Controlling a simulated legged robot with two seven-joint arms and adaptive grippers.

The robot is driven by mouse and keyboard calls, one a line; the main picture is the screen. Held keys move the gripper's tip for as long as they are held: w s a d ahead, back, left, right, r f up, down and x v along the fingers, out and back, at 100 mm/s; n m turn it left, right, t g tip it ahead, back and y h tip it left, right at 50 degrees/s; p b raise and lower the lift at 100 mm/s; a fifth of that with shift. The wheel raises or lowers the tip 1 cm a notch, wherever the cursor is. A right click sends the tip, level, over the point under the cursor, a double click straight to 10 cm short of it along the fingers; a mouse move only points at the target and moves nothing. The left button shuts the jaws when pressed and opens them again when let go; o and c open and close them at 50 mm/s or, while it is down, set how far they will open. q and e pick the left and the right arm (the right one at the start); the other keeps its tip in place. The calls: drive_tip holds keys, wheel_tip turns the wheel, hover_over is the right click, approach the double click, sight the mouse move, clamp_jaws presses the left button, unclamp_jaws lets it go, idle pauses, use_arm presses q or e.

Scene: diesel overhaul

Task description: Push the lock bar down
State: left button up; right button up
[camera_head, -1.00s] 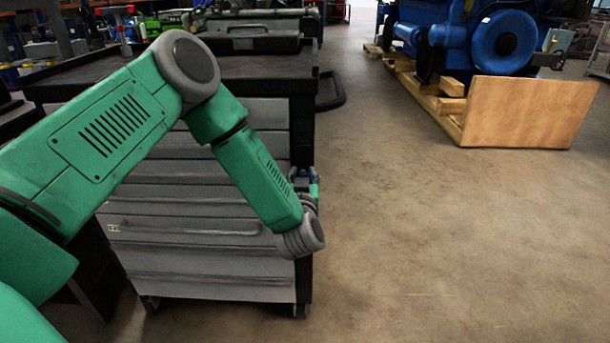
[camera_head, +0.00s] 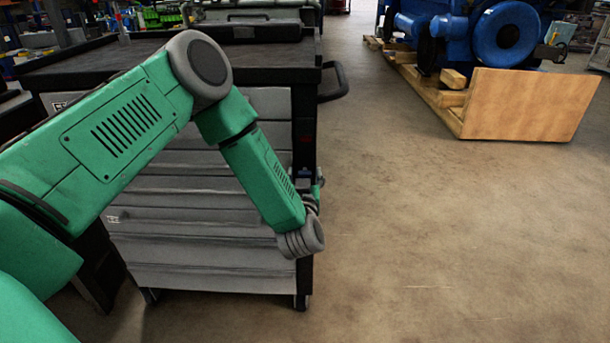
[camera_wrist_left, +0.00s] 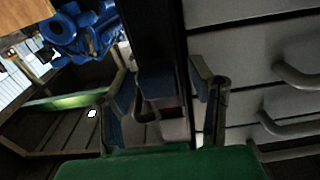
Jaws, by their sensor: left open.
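A dark vertical bar (camera_head: 304,120) runs down the right front edge of the grey drawer cart; it looks like the lock bar, but I cannot be sure. In the left wrist view the dark bar (camera_wrist_left: 153,35) comes down from the top, towards the space between my fingers. My left gripper (camera_wrist_left: 168,98) is open, one finger on each side of a grey and red part in front of the bar; contact cannot be told. In the head view my left gripper (camera_head: 318,187) is mostly hidden behind my green forearm, low at the cart's right edge. My right gripper is not in view.
The cart (camera_head: 200,275) stands on casters, with a black push handle (camera_head: 336,82) at its right. A blue engine (camera_head: 505,35) on a wooden pallet with a plywood board (camera_head: 525,105) stands at the back right. The floor right of the cart is clear.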

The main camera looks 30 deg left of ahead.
use_arm(q)
drive_tip(key=shift+s+d, duration=0.35)
drive_tip(key=v, duration=1.1)
drive_tip(key=shift+f, duration=0.1)
drive_tip(key=s+d+f+m+g+h+p, duration=0.2)
drive_tip(key=s+d+f+m+g+h, duration=0.15)
drive_tip(key=s+f, duration=0.25)
drive_tip(key=s+d+f+m+g+h+p, duration=0.2)
drive_tip(key=s+f+g+h+p, duration=0.15)
drive_tip(key=s+f+h, duration=0.2)
drive_tip(key=s+a+f+g, duration=0.1)
drive_tip(key=s+g, duration=0.3)
drive_tip(key=s, duration=0.5)
drive_tip(key=s+a+f+m+g+p, duration=0.1)
drive_tip(key=s+g, duration=0.2)
drive_tip(key=s, duration=0.6)
drive_tip(key=shift+a+g+p, duration=0.3)
drive_tip(key=shift+g, duration=0.1)
